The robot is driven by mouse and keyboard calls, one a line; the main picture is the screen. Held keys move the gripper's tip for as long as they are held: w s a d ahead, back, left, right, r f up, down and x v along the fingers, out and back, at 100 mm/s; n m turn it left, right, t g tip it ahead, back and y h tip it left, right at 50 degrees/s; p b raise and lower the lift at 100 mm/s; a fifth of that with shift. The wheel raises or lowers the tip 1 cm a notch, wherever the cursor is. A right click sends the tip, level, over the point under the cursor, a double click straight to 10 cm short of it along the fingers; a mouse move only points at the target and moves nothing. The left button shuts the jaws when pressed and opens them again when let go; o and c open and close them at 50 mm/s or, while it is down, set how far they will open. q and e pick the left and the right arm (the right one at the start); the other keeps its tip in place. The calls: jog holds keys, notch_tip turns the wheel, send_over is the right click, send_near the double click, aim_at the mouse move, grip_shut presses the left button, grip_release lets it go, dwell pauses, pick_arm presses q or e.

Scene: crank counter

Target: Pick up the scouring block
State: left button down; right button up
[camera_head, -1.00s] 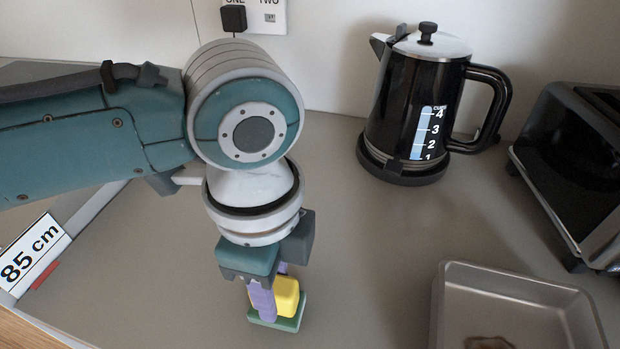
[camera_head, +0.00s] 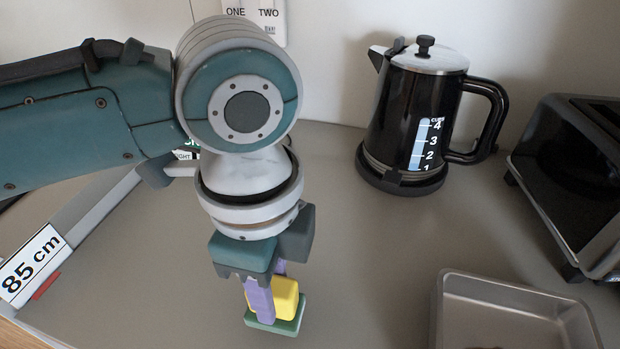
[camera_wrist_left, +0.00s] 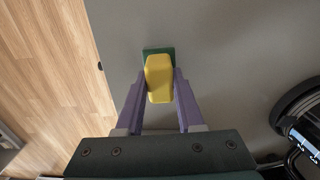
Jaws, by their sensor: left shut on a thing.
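The scouring block (camera_head: 286,298) has a yellow body and a green pad on its underside. My left gripper (camera_head: 270,300) points down with its purple fingers shut on the block's yellow part. In the left wrist view the block (camera_wrist_left: 159,76) sits between the two fingertips (camera_wrist_left: 160,88), with the green pad at its far end. The block appears to be held a little above the grey counter (camera_head: 350,270), though the gap is hard to judge. My right gripper is not in view.
A black kettle (camera_head: 400,125) stands on its base at the back. A toaster (camera_head: 570,170) is at the right edge. A grey metal tray (camera_head: 500,290) lies at the front right. A sign reading 85 cm (camera_head: 33,266) is at the left. Counter left of the tray is clear.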

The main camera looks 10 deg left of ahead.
pick_arm(q)
notch_tip(320, 180, up, 18)
jog(key=p, duration=0.3)
jog(key=shift+f, duration=0.15)
